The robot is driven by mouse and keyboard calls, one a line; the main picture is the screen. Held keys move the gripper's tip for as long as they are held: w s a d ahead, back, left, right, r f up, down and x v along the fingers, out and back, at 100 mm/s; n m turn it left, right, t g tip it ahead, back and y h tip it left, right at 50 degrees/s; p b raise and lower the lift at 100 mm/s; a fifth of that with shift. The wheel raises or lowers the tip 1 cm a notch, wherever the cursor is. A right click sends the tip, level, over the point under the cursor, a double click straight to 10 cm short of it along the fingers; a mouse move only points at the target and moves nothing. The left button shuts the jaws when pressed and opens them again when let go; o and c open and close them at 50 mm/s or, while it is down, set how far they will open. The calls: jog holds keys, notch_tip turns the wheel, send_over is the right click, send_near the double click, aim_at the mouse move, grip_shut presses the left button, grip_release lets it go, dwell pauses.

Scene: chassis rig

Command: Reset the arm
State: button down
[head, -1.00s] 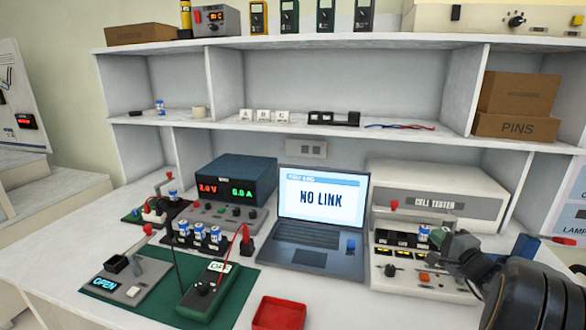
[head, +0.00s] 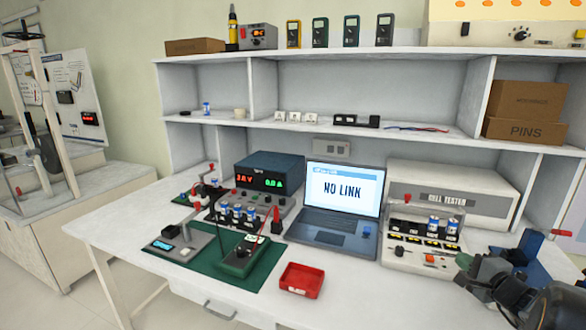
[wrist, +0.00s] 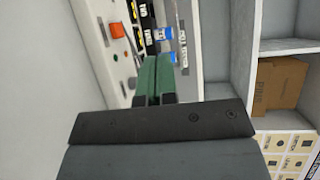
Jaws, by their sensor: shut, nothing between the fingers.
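My gripper (wrist: 158,78) shows in the wrist view with its green fingers shut together and nothing between them. In the head view my gripper (head: 466,262) is at the lower right, beside the right end of the cell tester (head: 424,260). It appears apart from the tester. Blue and white cells (head: 452,226) stand in the tester's slots, and blue cells also show past the fingertips in the wrist view (wrist: 165,33). My dark arm comes in from the lower right corner.
A laptop (head: 340,205) reading NO LINK stands mid-bench. A red tray (head: 301,280) lies near the front edge. A green mat (head: 215,265) with instruments is at left. Shelves with a PINS box (head: 525,131) rise behind. A blue object (head: 530,250) stands behind my arm.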

jog(key=a+f+g, duration=0.1)
jog(key=s+f+y, duration=0.1)
jog(key=s+a+f+g, duration=0.1)
jog(key=shift+s+a+f+n+g, duration=0.1)
jog(key=shift+a+f+n+g, duration=0.2)
jog(key=shift+a+n, duration=0.1)
jog(key=a, duration=0.1)
jog(key=s+a+n+g+y+p, duration=0.1)
jog(key=a+g, duration=0.1)
jog(key=shift+s+a+f, duration=0.35)
jog(key=shift+s, duration=0.05)
jog(key=s+a+r+n+g+p, duration=0.3)
jog(key=s+a+n+g+p, duration=0.25)
jog(key=a, duration=0.35)
jog(key=s+a+r+n+g+h+p, duration=0.1)
jog(key=s+a+r+n+h+p, duration=0.1)
jog(key=s+a+r+n+p, duration=0.2)
jog(key=s+a+r+n+g+h+p, duration=0.1)
jog(key=s+a+r+n+p, duration=0.4)
jog(key=r+p, duration=0.5)
notch_tip(320, 180, up, 2)
jog(key=shift+a+r+n+h, duration=0.25)
jog(key=shift+a+n+h, duration=0.3)
jog(key=shift+a+h, duration=0.45)
jog(key=shift+a+g, duration=0.25)
